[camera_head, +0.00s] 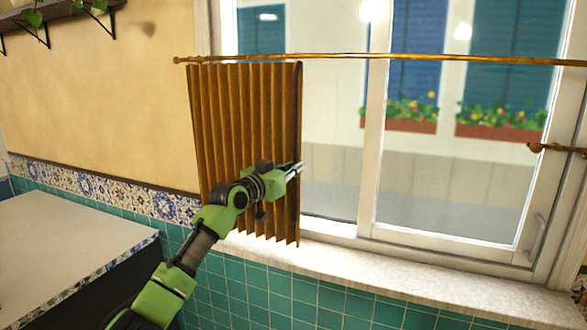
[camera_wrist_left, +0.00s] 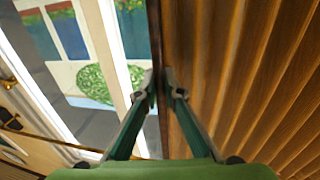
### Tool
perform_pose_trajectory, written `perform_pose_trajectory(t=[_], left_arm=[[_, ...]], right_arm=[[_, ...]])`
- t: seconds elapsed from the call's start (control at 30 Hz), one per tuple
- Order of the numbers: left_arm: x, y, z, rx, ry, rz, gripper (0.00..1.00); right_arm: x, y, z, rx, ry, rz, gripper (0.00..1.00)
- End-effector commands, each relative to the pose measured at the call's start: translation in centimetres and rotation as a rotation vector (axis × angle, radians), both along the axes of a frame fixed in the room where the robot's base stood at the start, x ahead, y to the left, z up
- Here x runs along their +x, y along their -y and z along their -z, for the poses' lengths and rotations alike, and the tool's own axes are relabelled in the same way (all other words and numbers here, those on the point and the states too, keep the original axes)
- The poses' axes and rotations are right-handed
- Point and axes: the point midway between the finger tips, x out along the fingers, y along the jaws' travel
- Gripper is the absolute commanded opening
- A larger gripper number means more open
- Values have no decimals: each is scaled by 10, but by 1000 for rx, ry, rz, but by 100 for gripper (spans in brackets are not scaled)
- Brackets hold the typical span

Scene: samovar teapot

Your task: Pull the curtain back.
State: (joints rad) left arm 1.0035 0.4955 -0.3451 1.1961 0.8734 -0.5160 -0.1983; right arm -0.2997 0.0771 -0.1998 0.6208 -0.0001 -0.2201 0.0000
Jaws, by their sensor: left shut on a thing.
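The brown pleated curtain (camera_head: 240,130) hangs from a thin rod (camera_head: 430,57) and is bunched at the left side of the window. My left gripper (camera_head: 298,168) is at the curtain's right edge. In the left wrist view the curtain (camera_wrist_left: 250,70) fills the right side, and my left gripper (camera_wrist_left: 160,88) is shut on its edge, one finger on each side. My right gripper is not in view.
The window (camera_head: 450,160) is uncovered to the right of the curtain. A pale stone sill (camera_head: 400,275) runs below it above teal tiles. A countertop (camera_head: 60,250) stands at lower left. A shelf with a plant (camera_head: 40,20) is at upper left. A second short rod (camera_head: 555,148) shows at right.

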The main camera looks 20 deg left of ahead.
Motion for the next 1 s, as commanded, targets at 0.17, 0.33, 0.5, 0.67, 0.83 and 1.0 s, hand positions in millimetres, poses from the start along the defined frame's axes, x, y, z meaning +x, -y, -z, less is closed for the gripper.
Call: perform_pose_trajectory(t=[0.17,0.33,0.5,0.67,0.83,1.0], left_arm=[[0,0,0,1,-2,0,0],[0,0,0,1,-2,1,15],[0,0,0,1,-2,1,15],[-3,-1,1,1,-2,1,15],[-18,-5,2,2,-1,1,15],[-45,-12,1,3,-1,0,15]], right_arm=[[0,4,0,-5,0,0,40],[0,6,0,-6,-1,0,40],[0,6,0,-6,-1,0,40],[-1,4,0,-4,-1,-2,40],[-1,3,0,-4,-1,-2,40],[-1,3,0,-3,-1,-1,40]])
